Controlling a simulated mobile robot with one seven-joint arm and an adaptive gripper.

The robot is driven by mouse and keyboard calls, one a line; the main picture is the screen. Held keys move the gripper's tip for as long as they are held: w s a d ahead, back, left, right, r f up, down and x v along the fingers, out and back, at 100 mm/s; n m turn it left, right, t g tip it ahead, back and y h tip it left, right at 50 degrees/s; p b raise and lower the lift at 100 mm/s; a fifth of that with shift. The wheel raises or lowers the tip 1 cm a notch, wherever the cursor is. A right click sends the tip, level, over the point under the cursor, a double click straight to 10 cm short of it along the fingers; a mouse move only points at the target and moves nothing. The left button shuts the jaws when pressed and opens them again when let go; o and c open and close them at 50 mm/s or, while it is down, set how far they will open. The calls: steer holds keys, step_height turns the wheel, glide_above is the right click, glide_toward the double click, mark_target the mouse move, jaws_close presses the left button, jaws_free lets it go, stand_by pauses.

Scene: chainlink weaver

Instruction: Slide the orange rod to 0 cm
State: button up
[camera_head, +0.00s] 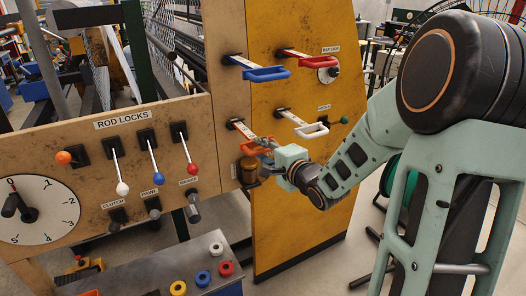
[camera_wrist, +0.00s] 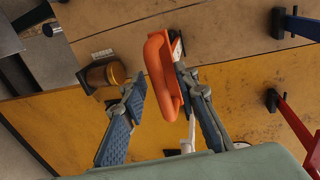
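The orange rod handle (camera_head: 254,149) sticks out from the yellow-and-wood panel, at the end of a pale marked scale bar (camera_head: 241,128). My gripper (camera_head: 270,153) is right at this handle and hides part of it. In the wrist view the orange handle (camera_wrist: 163,72) lies between the two fingers of my open gripper (camera_wrist: 160,85). The handle is close to the right finger, and a gap shows between it and the left finger. The scale markings are too small to read.
A blue handle (camera_head: 266,74), a red handle (camera_head: 299,56) and a white handle (camera_head: 313,130) stick out nearby. A brown cylinder (camera_head: 248,171) sits just below the orange handle.

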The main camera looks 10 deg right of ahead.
mark_target(246, 133)
jaws_close()
stand_by(0.4)
steer(key=shift+w+a+r, duration=0.15)
steer(key=shift+w+r, duration=0.05)
steer(key=shift+w, duration=0.2)
steer(key=x, duration=0.3)
steer(key=r+x, duration=0.1)
steer(key=x, duration=0.1)
steer(key=p+x, duration=0.1)
steer(key=x, duration=0.2)
steer(key=shift+w+a+r, duration=0.15)
steer(key=shift+w+r, duration=0.05)
steer(key=shift+w, duration=0.25)
steer(key=shift+w+a, duration=0.1)
steer(key=shift+w, duration=0.15)
steer(key=shift+r, duration=0.2)
